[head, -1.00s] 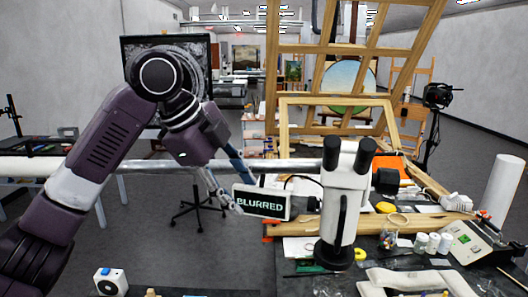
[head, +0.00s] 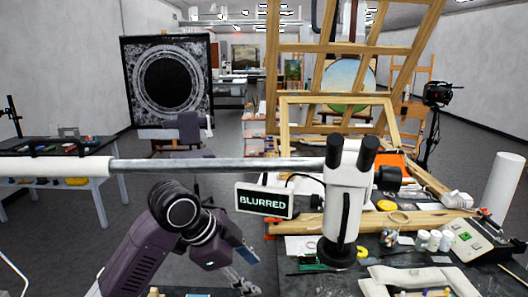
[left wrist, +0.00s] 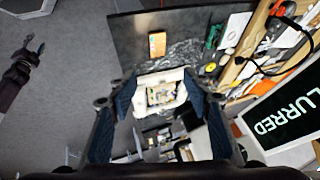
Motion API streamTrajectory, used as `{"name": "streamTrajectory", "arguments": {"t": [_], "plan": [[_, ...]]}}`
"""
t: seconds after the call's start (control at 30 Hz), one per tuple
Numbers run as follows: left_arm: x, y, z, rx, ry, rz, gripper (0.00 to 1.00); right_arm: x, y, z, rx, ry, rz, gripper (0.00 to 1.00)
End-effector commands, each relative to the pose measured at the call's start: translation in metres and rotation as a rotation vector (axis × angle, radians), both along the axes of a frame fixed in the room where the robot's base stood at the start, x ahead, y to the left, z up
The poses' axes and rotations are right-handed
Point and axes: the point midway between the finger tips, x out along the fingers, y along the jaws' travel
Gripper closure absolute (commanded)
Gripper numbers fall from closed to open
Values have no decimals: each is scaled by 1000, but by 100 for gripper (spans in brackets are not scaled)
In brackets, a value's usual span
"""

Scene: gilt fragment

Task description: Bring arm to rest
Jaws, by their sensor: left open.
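My left arm comes in low from the left in the head view. Its gripper (head: 245,272) hangs at the lower middle, below and left of the white display that reads BLURRED (head: 265,201). In the left wrist view the two blue-padded fingers of the left gripper (left wrist: 160,88) are apart with nothing held between them. A dark arm with a claw-like end (left wrist: 28,60) shows at the left edge of that view. It looks like my right gripper, but its jaws are too small to read. The right gripper does not show in the head view.
A white microscope (head: 345,205) on a long metal bar stands right of my left gripper. A white padded frame (head: 420,282) lies on the dark bench; it also shows in the left wrist view (left wrist: 181,78). The floor left of the bench is mostly clear.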

Motion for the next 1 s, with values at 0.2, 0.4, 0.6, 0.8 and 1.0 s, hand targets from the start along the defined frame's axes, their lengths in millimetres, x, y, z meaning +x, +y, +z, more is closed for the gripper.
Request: {"name": "streamTrajectory", "arguments": {"t": [0.2,0.4,0.6,0.8,1.0], "plan": [[-41,6,-94,-89,113,245,55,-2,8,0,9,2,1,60],[-90,28,-162,-143,206,510,55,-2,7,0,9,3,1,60],[-152,67,-215,-159,285,803,55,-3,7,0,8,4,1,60],[-211,110,-245,-135,325,1056,55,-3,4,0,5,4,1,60],[-255,144,-257,-96,335,1223,55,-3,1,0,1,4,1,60]]}}
